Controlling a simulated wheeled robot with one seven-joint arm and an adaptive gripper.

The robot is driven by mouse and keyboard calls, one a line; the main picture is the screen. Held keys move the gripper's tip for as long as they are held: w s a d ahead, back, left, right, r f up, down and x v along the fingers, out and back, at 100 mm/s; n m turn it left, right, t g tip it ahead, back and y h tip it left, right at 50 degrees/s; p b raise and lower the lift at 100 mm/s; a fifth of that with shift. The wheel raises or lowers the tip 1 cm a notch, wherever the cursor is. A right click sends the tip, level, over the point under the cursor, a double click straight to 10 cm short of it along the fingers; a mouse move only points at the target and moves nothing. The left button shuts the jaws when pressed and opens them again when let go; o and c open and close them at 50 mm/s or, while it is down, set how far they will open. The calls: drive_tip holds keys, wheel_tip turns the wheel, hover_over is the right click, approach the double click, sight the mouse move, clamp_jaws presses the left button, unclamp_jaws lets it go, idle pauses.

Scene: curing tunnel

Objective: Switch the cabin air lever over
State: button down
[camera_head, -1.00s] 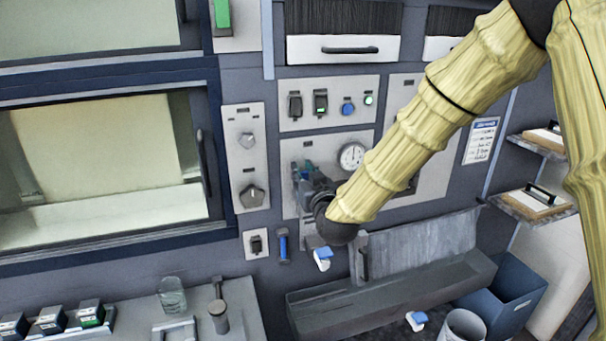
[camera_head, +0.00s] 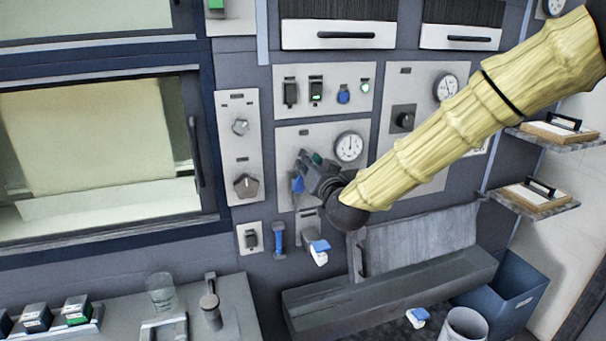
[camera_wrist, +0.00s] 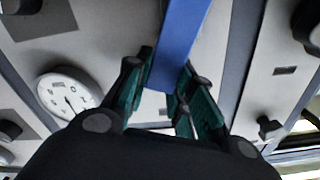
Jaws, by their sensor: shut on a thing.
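The blue lever (camera_head: 297,184) is on the panel with one round gauge, in the middle of the wall unit. In the head view only a small blue part shows beside my gripper (camera_head: 307,168). In the wrist view the lever is a flat blue bar (camera_wrist: 183,38) running up from between my fingers. My gripper, with green finger pads, is shut on the bar near its lower visible end in that view. The lever's pivot is hidden.
A gauge (camera_head: 349,147) sits just right of my gripper. Switches and a blue button (camera_head: 343,95) are above, and a knob panel (camera_head: 239,150) is left. Below are a blue handle (camera_head: 279,240), a blue-and-white item (camera_head: 319,250) and a grey trough (camera_head: 390,290).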

drive_tip(key=w+d+f+m+b, duration=0.1)
drive_tip(key=d+f+m+b, duration=0.3)
drive_tip(key=m+b, duration=0.9)
wheel_tip(320, 180, down, 3)
drive_tip(key=shift+w+r+b, duration=0.15)
drive_tip(key=shift+r+b, duration=0.05)
drive_tip(key=shift+b, duration=0.5)
drive_tip(key=shift+m, duration=0.3)
drive_tip(key=c, duration=1.2)
unclamp_jaws()
